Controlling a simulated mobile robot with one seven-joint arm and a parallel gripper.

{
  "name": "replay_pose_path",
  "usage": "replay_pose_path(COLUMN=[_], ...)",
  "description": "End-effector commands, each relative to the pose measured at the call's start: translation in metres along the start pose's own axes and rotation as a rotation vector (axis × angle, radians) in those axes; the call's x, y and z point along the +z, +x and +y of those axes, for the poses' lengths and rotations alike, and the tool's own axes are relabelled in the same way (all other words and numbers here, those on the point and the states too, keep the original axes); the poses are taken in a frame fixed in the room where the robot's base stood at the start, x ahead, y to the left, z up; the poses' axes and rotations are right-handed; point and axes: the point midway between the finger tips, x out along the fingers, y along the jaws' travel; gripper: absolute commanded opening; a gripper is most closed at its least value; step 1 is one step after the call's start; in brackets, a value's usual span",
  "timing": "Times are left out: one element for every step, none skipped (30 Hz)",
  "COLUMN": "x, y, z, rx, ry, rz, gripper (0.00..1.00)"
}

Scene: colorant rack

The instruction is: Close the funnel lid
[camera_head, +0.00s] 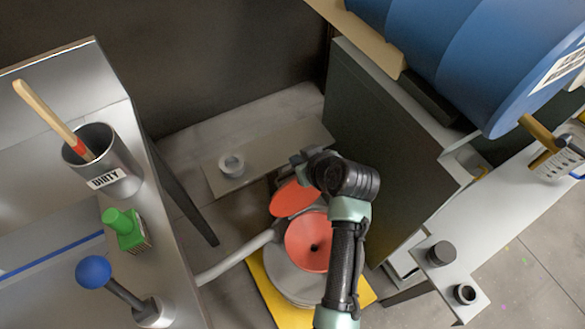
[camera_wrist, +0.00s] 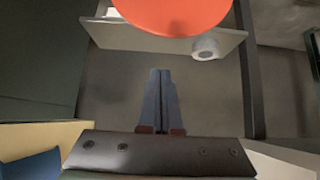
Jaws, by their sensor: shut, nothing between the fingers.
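The orange funnel (camera_head: 305,245) sits on a grey round container, with its dark hole showing. Its orange lid (camera_head: 297,198) stands open behind the funnel mouth, apart from the mouth's near side. In the wrist view the lid (camera_wrist: 175,12) shows as an orange disc at the top edge, partly cut off. My gripper (camera_wrist: 161,72) is shut and empty, with its fingertips below the lid in that picture. In the head view my wrist is just behind and above the lid, and it hides the fingertips at least in part.
A grey shelf (camera_head: 285,160) with a small white ring (camera_head: 231,164) lies behind the lid. A dark cabinet (camera_head: 385,140) stands close on the right. A grey pipe (camera_head: 237,256) runs left from the container. A yellow base (camera_head: 270,300) lies beneath.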

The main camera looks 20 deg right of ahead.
Motion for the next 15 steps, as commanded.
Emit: replay_pose_path(x=[0.004, 0.004, 0.004, 0.003, 0.003, 0.004, 0.004, 0.004, 0.004, 0.003, 0.004, 0.004, 0.003, 0.003, 0.003], y=[0.004, 0.007, 0.011, 0.014, 0.019, 0.025, 0.030, 0.036, 0.043, 0.049, 0.054, 0.061, 0.066, 0.071, 0.077], z=[0.000, 0.000, 0.000, 0.000, 0.000, -0.001, 0.000, 0.000, 0.000, 0.000, 0.000, 0.000, 0.000, 0.000, -0.001], rx=[-0.004, -0.006, -0.006, -0.006, -0.005, -0.005, -0.004, -0.004, -0.004, -0.004, -0.004, -0.004, -0.004, -0.004, -0.004], ry=[0.002, 0.002, 0.002, 0.002, 0.002, 0.001, 0.001, 0.002, 0.002, 0.002, 0.001, 0.002, 0.001, 0.001, 0.001], rz=[-0.005, -0.006, -0.006, -0.005, -0.005, -0.006, -0.006, -0.005, -0.005, -0.005, -0.006, -0.005, -0.005, -0.004, -0.005], gripper=[0.00, 0.00, 0.00, 0.00, 0.00, 0.00, 0.00, 0.00, 0.00, 0.00, 0.00, 0.00, 0.00, 0.00, 0.00])
